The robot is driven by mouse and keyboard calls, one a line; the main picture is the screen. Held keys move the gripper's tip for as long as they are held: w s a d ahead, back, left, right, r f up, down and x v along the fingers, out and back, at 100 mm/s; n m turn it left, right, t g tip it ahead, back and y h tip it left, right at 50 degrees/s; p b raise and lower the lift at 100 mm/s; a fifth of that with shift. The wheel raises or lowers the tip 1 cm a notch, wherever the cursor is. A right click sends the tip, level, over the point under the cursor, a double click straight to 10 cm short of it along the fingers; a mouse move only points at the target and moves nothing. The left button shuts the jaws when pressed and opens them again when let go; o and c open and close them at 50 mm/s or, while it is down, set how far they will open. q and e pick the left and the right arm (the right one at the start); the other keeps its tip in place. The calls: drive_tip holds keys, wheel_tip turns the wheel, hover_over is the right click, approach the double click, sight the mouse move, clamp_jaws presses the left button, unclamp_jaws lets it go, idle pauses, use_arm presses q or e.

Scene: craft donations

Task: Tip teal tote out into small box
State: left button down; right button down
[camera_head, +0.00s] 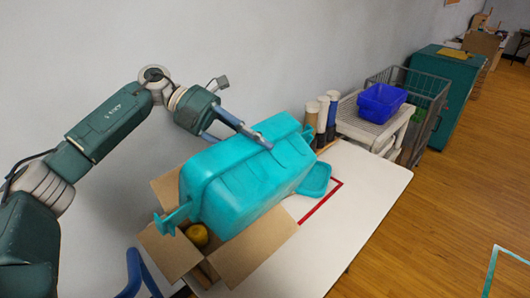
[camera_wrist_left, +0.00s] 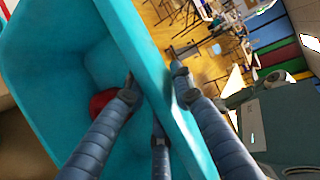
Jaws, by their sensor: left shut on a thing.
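The teal tote (camera_head: 250,180) is tilted on its side above the small cardboard box (camera_head: 255,252), whose flaps are spread open. My left gripper (camera_head: 262,141) is shut on the tote's upper rim. A red thing (camera_wrist_left: 101,101) shows inside the tote, partly hidden by a finger. A yellow round thing (camera_head: 197,235) is in the box, under the tote's left end. The rest of the box's inside is hidden. My right gripper is not in view.
A teal lid-like piece (camera_head: 315,180) lies on the white table (camera_head: 352,205) near red tape. Several upright tubes (camera_head: 323,115) stand behind. A blue bin (camera_head: 381,103) sits on a pale cart (camera_head: 362,125). The table's right part is clear.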

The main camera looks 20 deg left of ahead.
use_arm(q)
drive_tip(key=shift+w+a+f+n+h+b, duration=0.15)
drive_tip(key=shift+w+a+h+b, duration=0.25)
drive_tip(key=shift+a, duration=0.3)
drive_tip(key=shift+w+a+n+h+b, duration=0.15)
drive_tip(key=shift+w+a+h, duration=0.1)
drive_tip(key=shift+a+h, duration=0.4)
drive_tip(key=shift+w+a+f+n+h+b, duration=0.1)
drive_tip(key=shift+w+a+h+b, duration=0.2)
drive_tip(key=shift+a, duration=0.45)
drive_tip(key=w+a+n+h+b, duration=0.1)
drive_tip(key=w+a+h+b, duration=0.1)
drive_tip(key=a+h+b, duration=0.2)
drive_tip(key=a+b, duration=0.1)
drive_tip(key=b, duration=0.2)
drive_tip(key=shift+a+f+b, duration=0.15)
drive_tip(key=shift+a+b, duration=0.2)
drive_tip(key=shift+b, duration=0.05)
drive_tip(key=shift+w, duration=0.1)
drive_tip(key=shift+n, duration=0.3)
